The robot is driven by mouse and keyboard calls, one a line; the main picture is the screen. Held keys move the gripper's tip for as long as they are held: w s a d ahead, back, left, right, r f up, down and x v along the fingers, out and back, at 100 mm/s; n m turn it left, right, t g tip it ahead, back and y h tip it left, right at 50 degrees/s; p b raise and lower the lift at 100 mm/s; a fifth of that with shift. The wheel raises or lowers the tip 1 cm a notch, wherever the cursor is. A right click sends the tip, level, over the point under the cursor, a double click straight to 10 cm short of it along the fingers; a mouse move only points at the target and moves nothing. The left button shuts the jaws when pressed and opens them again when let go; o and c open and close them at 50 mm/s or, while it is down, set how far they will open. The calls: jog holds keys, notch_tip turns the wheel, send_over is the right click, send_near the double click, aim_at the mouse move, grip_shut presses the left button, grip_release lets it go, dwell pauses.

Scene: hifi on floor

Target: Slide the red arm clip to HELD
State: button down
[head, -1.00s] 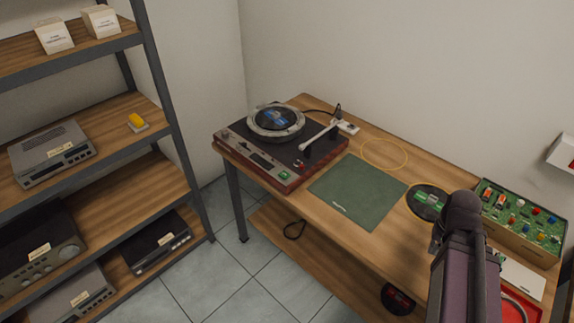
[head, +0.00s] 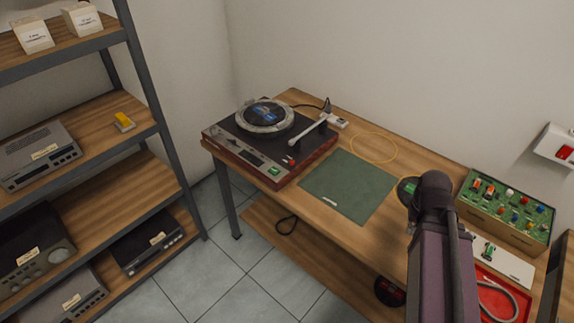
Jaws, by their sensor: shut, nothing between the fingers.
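The turntable (head: 232,148) stands at the left end of the wooden bench, with a dark top and a reddish-brown front. Its pale tonearm (head: 308,133) lies to the right of the platter (head: 265,116). A small red part (head: 290,161), which looks like the arm clip, sits near the front right of the deck, by the near end of the tonearm. Its position and any HELD marking are too small to read. My gripper is not in view; only a purple link of my arm shows at the lower right, well right of the turntable.
A green mat (head: 348,186) lies right of the turntable, with a yellow ring (head: 373,147) behind it. A green circuit board box (head: 507,205) and a red tray (head: 505,292) are at the right. A shelf unit (head: 168,147) stands at the left.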

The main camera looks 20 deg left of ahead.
jog(key=w+a+n+t+h, duration=0.2)
jog(key=w+a+n, duration=0.55)
jog(key=a, duration=0.25)
jog(key=n+t+h+b, duration=0.15)
jog(key=n+t, duration=0.45)
jog(key=n, duration=1.7)
send_near(291, 166)
jog(key=v, duration=0.3)
jog(key=shift+s, duration=0.25)
jog(key=shift+w+f+b, duration=0.1)
jog(key=shift+b, duration=0.2)
jog(key=b+x, duration=0.4)
jog(key=x, duration=0.2)
jog(key=shift+w+f+b, duration=0.15)
jog(key=shift+f+b, duration=0.1)
jog(key=shift+b, duration=0.15)
jog(key=shift+b+x, duration=1)
jog(key=shift+x, duration=0.5)
jog(key=shift+w+d, duration=0.1)
jog(key=shift+w, duration=0.1)
